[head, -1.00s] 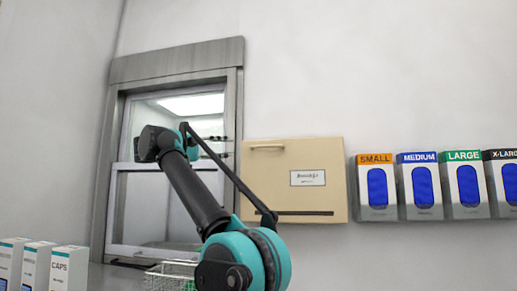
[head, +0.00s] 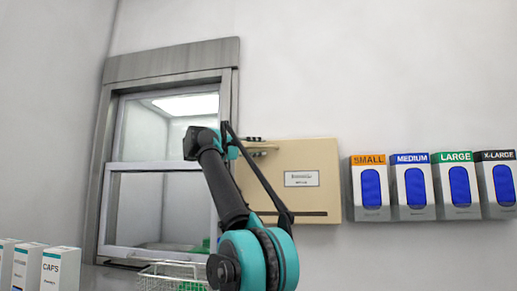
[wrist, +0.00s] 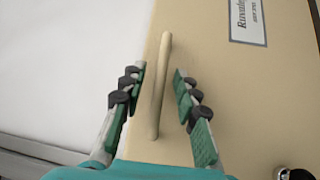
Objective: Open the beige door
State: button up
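The beige door (head: 305,195) is the front of a wall-mounted box and looks closed, with a white label on it. Its bar handle (wrist: 161,85) runs up the middle of the wrist view, along the door's edge. In the head view the handle (head: 262,147) is at the door's upper left, partly behind my gripper. My gripper (wrist: 158,80) is open, with one finger on each side of the handle and a visible gap to both. In the head view my gripper (head: 254,145) reaches the door's upper left corner, and my arm hides the door's left part.
A framed pass-through window (head: 160,170) is left of the door. Several glove boxes (head: 432,187) hang on the wall to the right. A wire basket (head: 172,275) stands below, with white boxes (head: 60,268) at lower left.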

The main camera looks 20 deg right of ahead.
jog(key=shift+d, duration=0.15)
jog(key=shift+c, duration=0.5)
grip_shut()
jog(key=shift+s, duration=0.1)
